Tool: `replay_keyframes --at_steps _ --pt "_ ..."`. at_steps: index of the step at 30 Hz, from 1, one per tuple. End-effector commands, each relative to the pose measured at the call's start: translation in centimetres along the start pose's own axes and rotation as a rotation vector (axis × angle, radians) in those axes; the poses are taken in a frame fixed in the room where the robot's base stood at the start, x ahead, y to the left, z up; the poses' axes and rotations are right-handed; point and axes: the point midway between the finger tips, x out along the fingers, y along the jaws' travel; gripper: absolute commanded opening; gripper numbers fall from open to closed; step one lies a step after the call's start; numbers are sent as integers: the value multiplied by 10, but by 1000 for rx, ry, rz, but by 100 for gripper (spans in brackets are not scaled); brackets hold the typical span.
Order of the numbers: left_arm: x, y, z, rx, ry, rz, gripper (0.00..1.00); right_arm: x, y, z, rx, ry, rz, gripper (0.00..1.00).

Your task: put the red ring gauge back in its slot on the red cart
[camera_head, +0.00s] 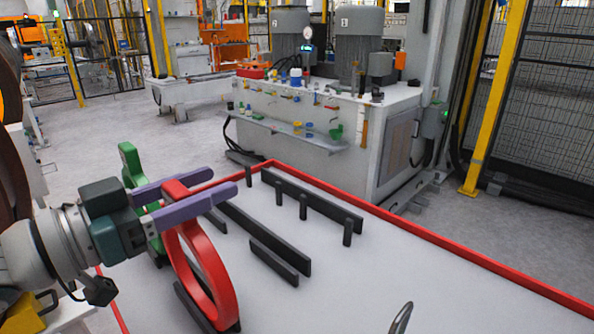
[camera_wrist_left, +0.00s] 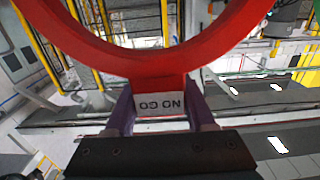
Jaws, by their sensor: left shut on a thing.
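The red ring gauge (camera_head: 222,278) is upright over the left part of the red cart (camera_head: 435,239), which has a pale top and a red rim. My left gripper (camera_head: 222,181) has its purple fingers shut on the gauge's handle at the top of the ring. In the left wrist view the red ring gauge (camera_wrist_left: 150,62) shows its handle between the fingers, with a "NO GO" label reading upside down. The ring's lower edge is near a black rail (camera_head: 192,305); I cannot tell whether it is seated or just above.
A green gauge (camera_head: 131,165) stands just behind the red one, partly hidden by my gripper. Black rails (camera_head: 272,262) and short black posts (camera_head: 347,231) stand on the cart top. The cart's right part is mostly clear. A grey machine bench (camera_head: 330,120) stands beyond.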

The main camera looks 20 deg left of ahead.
Motion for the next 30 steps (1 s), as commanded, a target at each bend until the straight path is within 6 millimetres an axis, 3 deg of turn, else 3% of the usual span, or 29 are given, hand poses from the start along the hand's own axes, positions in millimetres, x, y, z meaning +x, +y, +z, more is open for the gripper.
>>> replay_keyframes --at_steps 5,6,14,23,30 --pt "0 0 5 0 3 1 0 4 0 1 0 0 0 50" --pt "0 0 3 0 3 1 58 3 0 1 0 0 0 50" --pt "0 0 4 0 2 0 87 3 0 1 0 0 0 50" --pt "-1 0 5 0 -2 0 90 3 0 1 0 0 0 50" --pt "-28 0 5 0 -5 1 90 1 0 0 0 0 0 50"
